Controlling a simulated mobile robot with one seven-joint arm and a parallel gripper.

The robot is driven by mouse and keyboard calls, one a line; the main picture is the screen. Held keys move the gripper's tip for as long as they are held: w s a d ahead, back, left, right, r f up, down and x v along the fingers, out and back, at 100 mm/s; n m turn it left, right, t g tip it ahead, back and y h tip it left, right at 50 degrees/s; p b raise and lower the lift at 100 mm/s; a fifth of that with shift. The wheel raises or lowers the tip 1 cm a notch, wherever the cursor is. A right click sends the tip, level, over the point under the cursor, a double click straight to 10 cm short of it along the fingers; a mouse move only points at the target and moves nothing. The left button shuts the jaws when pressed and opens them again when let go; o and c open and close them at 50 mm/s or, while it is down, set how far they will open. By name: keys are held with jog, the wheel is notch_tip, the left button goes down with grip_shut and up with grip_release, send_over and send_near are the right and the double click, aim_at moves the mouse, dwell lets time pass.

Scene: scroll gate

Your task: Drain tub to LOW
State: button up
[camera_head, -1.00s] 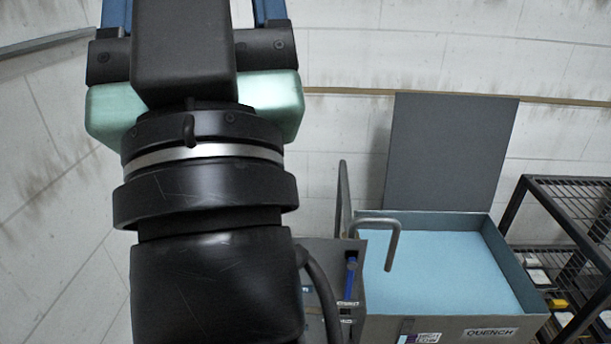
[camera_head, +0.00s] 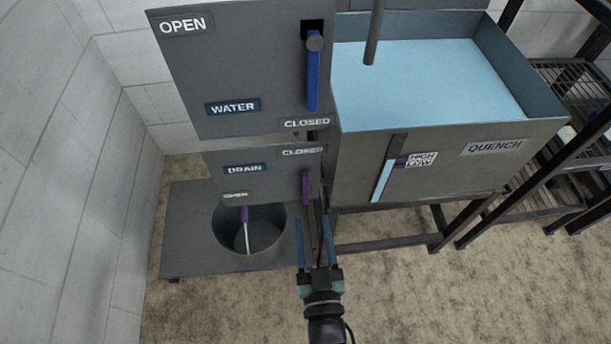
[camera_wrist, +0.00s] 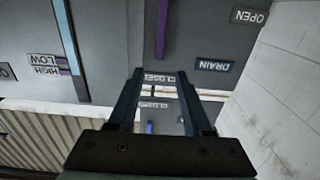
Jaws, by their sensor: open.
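The quench tub (camera_head: 450,165) stands at the upper right, filled with light-blue liquid (camera_head: 430,80). Its front sight gauge (camera_head: 383,180) has a light-blue column reaching about the purple mark beside the HIGH/LOW label (camera_head: 422,160); the gauge also shows in the wrist view (camera_wrist: 68,40). The purple drain lever (camera_head: 305,187) hangs below CLOSED on the DRAIN panel (camera_head: 262,180); it also shows in the wrist view (camera_wrist: 162,30). My gripper (camera_head: 315,222) is open and empty, apparently below and in front of that lever, with no contact clear.
A blue lever (camera_head: 313,75) is near CLOSED on the WATER panel (camera_head: 240,65). A black rack (camera_head: 570,130) is right. Floor in front is clear.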

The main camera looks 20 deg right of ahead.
aim_at(306, 179)
jog(key=b+x, duration=0.2)
jog(key=x, duration=1)
jog(key=shift+w+d+f, duration=0.1)
jog(key=shift+w, duration=0.25)
grip_shut()
dwell(0.9)
